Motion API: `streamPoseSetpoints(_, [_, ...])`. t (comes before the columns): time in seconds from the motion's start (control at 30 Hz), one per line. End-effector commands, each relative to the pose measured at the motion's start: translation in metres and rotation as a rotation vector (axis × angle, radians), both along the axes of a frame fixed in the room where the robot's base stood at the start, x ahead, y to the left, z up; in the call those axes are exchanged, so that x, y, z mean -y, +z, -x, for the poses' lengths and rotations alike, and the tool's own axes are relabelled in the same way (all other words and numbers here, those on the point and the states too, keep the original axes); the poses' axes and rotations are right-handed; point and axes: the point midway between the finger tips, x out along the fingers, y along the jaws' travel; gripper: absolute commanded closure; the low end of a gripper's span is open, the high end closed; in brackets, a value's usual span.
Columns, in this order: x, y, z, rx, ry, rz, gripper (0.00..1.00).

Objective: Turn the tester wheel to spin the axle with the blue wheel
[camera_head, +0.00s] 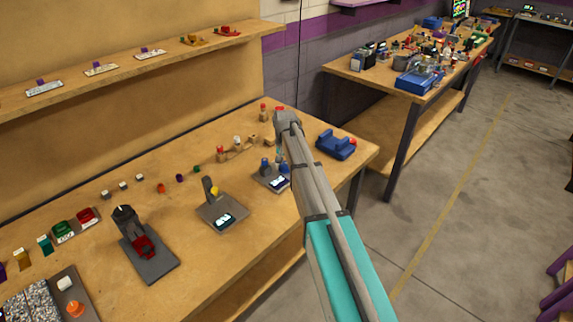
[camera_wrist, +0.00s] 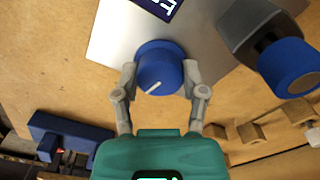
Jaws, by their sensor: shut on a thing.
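The blue tester wheel (camera_wrist: 160,68) is a round knob with a white line on its face, on a light grey plate (camera_wrist: 112,40). My gripper (camera_wrist: 159,82) is shut on it, one finger on each side. A blue wheel (camera_wrist: 290,67) sits on an axle in a dark grey post (camera_wrist: 252,25), to the right of my fingers in the wrist view. The line points to the lower left.
A blue block-like holder (camera_head: 336,145) stands right of the tester. A grey stand with a yellow part (camera_head: 222,208) and a dark stand with a red part (camera_head: 148,255) stand to its left. Small wooden blocks and pegs (camera_head: 237,146) lie behind it.

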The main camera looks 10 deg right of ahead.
Motion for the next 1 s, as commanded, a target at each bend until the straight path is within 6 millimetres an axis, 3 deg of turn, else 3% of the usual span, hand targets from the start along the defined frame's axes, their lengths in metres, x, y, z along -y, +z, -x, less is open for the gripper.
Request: streamPoseSetpoints(1.0, [0.0004, 0.0002, -0.0044, 0.009, -0.952, 0.000, 0.93])
